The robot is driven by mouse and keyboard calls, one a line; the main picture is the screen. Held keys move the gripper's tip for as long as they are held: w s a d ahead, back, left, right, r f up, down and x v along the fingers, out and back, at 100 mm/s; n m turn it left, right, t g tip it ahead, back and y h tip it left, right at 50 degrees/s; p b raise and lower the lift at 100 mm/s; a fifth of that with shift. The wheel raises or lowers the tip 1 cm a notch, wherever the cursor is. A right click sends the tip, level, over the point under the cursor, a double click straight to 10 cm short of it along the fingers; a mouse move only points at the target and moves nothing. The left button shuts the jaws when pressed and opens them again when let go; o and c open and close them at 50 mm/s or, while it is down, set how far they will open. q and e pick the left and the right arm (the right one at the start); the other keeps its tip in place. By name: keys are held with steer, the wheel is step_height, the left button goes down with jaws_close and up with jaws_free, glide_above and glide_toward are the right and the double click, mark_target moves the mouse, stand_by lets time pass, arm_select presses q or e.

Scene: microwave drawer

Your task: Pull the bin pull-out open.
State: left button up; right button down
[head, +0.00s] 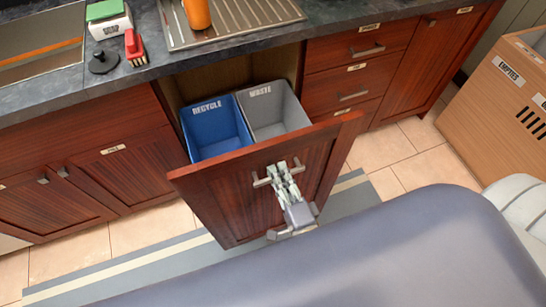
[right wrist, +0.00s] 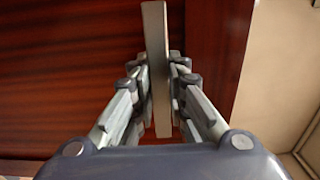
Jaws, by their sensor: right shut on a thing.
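The bin pull-out (head: 240,205) stands well out from the cabinet, with its red-brown wooden front facing me. Inside it are a blue bin marked RECYCLE (head: 212,128) and a grey bin marked WASTE (head: 272,110); both look empty. My right gripper (head: 283,178) is at the pull-out's bar handle (head: 263,182). In the right wrist view the handle (right wrist: 155,50) runs between the two fingers, which are closed on it from both sides. My left gripper is not in view.
The counter above holds a sink (head: 40,55), a soap box (head: 110,20), a red brush (head: 135,48) and an orange cup (head: 197,14) on a drainer. A striped mat (head: 120,272) lies on the tiled floor.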

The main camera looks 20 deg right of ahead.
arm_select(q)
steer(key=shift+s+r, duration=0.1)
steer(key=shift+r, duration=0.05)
arm_select(e)
steer(key=s, duration=0.5)
steer(key=shift+s, duration=0.25)
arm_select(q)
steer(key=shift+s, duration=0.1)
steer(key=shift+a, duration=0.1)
arm_select(e)
steer(key=c, duration=1.6)
jaws_free()
steer(key=shift+o, duration=0.2)
steer(key=s, duration=1.2)
steer(key=shift+d, duration=0.25)
